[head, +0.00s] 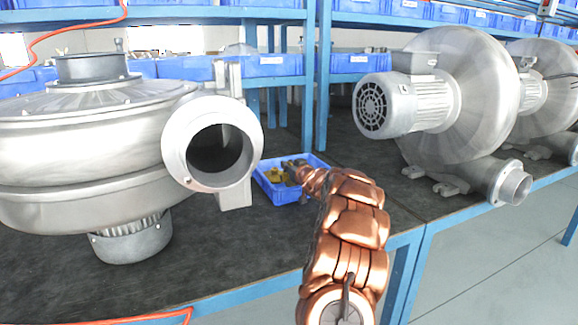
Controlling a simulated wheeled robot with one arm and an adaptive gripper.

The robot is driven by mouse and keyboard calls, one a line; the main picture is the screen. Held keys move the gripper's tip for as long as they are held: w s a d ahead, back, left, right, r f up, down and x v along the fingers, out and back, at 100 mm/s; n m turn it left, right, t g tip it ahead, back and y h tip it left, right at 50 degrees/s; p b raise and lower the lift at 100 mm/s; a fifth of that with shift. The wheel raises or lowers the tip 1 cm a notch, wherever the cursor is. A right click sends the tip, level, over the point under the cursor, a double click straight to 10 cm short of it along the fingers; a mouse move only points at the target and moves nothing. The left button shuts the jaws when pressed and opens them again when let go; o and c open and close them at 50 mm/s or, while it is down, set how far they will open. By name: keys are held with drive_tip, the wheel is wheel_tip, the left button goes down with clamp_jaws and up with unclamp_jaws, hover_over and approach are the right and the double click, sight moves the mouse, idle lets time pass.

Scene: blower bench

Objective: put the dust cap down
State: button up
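My copper-coloured arm reaches over the bench from the front, and my gripper (290,166) is at a small blue bin (281,197). The gripper is dark and small in this view, over the right and back part of the bin. Yellow items (274,175) show in the bin, left of and below the gripper. I cannot tell whether one of them is the dust cap, or whether the gripper touches or holds anything. The fingertips are too small to make out. No dust cap can be made out for certain.
A large grey blower (90,150) with an open round outlet (215,154) stands left of the bin. More blowers (465,95) stand at right. The dark bench top (200,265) is clear in front. Blue shelving (323,80) with bins rises behind. An orange hose (150,318) lies at the front edge.

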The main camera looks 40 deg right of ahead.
drive_tip(key=shift+o, duration=1.3)
drive_tip(key=shift+r, duration=0.45)
drive_tip(key=shift+s+a, duration=0.1)
drive_tip(key=shift+s, duration=0.3)
drive_tip(key=v, duration=1.1)
drive_tip(key=shift+s, duration=0.1)
